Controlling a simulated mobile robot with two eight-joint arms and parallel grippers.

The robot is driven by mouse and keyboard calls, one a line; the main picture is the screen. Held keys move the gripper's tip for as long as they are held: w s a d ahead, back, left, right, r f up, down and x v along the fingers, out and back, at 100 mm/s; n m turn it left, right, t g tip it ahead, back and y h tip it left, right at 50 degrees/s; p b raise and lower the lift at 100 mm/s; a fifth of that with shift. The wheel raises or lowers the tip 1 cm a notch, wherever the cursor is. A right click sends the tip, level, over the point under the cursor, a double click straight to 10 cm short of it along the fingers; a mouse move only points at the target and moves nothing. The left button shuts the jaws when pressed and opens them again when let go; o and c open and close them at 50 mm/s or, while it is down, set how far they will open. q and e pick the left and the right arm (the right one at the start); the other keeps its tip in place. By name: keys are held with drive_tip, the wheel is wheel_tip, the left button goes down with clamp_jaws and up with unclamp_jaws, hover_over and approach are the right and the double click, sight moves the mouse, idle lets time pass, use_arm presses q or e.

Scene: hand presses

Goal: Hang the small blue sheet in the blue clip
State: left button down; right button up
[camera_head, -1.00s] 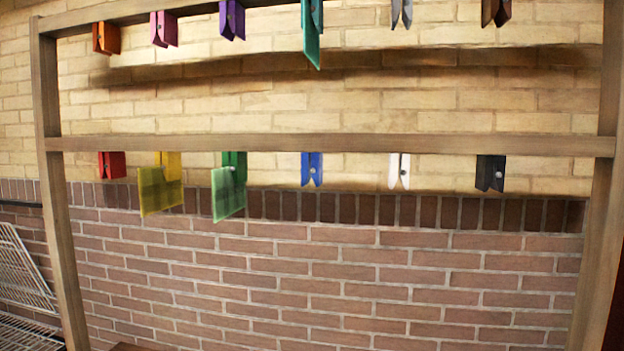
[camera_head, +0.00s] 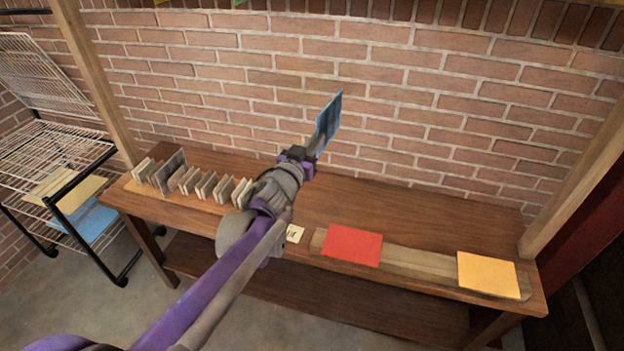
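My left gripper (camera_head: 306,156) is above the wooden table, shut on the small blue sheet (camera_head: 328,124). The sheet stands up and tilts from the gripper's tip, in front of the brick wall and clear of the table top. The blue clip is out of view now; it showed earlier on the middle rail of the wooden rack, between a green clip and a white one. My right gripper is not in view.
On the table (camera_head: 391,205) lie a red sheet (camera_head: 352,244) and a yellow sheet (camera_head: 487,274). A row of upright slats (camera_head: 190,182) stands at its left. A wire rack cart (camera_head: 50,160) holds flat sheets at far left. Wooden posts (camera_head: 95,75) rise at both sides.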

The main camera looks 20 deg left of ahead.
use_arm(q)
wheel_tip(320, 180, up, 15)
drive_tip(key=s+n+y, duration=0.1)
drive_tip(key=s+y, duration=0.1)
drive_tip(key=s+d+r+b, duration=0.1)
drive_tip(key=s+d+r, duration=0.1)
drive_tip(key=s+r, duration=0.75)
drive_tip(key=w+r+p, duration=0.1)
drive_tip(key=w+r, duration=0.1)
drive_tip(key=w, duration=0.4)
drive_tip(key=w+r+p, duration=0.2)
drive_tip(key=w+r, duration=0.1)
drive_tip(key=w, duration=0.4)
drive_tip(key=shift+w+r+n+y, duration=0.2)
drive_tip(key=shift+r+n+y, duration=0.05)
drive_tip(key=shift+n+y, duration=0.05)
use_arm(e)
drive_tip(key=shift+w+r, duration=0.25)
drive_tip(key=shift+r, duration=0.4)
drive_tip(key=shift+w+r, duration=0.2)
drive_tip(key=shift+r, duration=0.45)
use_arm(q)
drive_tip(key=shift+p, duration=0.35)
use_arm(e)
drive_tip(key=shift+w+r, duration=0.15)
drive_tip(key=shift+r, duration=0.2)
